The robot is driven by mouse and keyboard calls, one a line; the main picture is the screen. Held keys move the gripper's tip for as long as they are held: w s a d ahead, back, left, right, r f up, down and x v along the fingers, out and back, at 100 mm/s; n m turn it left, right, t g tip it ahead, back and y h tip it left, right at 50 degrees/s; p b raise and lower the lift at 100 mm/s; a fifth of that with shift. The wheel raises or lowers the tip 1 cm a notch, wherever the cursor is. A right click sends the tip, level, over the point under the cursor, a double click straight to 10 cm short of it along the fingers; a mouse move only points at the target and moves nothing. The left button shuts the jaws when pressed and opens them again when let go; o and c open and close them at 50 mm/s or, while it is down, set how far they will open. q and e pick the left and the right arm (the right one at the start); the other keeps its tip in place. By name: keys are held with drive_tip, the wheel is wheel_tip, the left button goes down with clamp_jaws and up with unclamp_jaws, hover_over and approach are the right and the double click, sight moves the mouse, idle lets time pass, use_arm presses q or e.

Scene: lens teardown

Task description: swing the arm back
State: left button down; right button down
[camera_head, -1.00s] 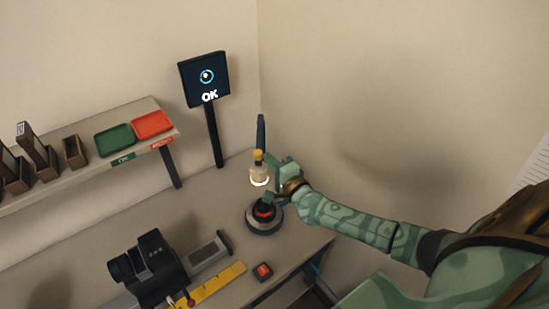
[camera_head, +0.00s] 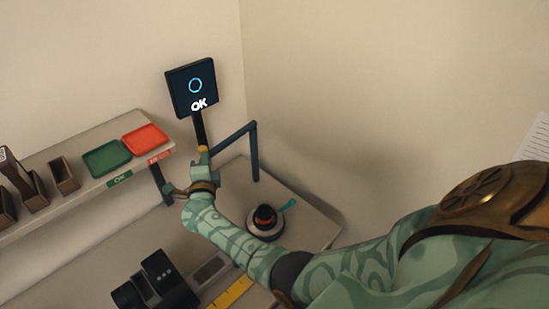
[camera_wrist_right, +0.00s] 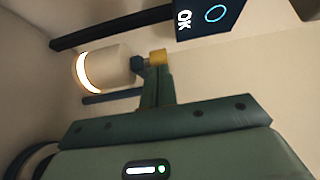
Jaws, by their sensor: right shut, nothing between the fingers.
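The dark blue swing arm (camera_head: 233,137) reaches left from its upright post (camera_head: 254,150) at the back of the bench, out over the bench's back edge. In the head view its yellow knob (camera_head: 203,149) shows just above my right gripper (camera_head: 201,164), and the gripper hides its lamp head. In the right wrist view the white head (camera_wrist_right: 105,67) with a glowing ring hangs beside the yellow knob (camera_wrist_right: 158,57). My right gripper (camera_wrist_right: 157,85) is shut and empty, its fingertips right at the knob; I cannot tell whether they touch. My left gripper is out of view.
A screen (camera_head: 192,88) reads OK. Green (camera_head: 106,157) and red (camera_head: 145,138) trays lie on the shelf; a black device (camera_head: 155,285) stands in front.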

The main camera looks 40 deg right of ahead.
drive_tip(key=w+b, duration=0.1)
drive_tip(key=w+a, duration=0.1)
drive_tip(key=w, duration=0.1)
drive_tip(key=shift+f+b, duration=0.2)
drive_tip(key=shift+b, duration=0.2)
drive_tip(key=shift+w+r, duration=0.15)
drive_tip(key=shift+r, duration=0.3)
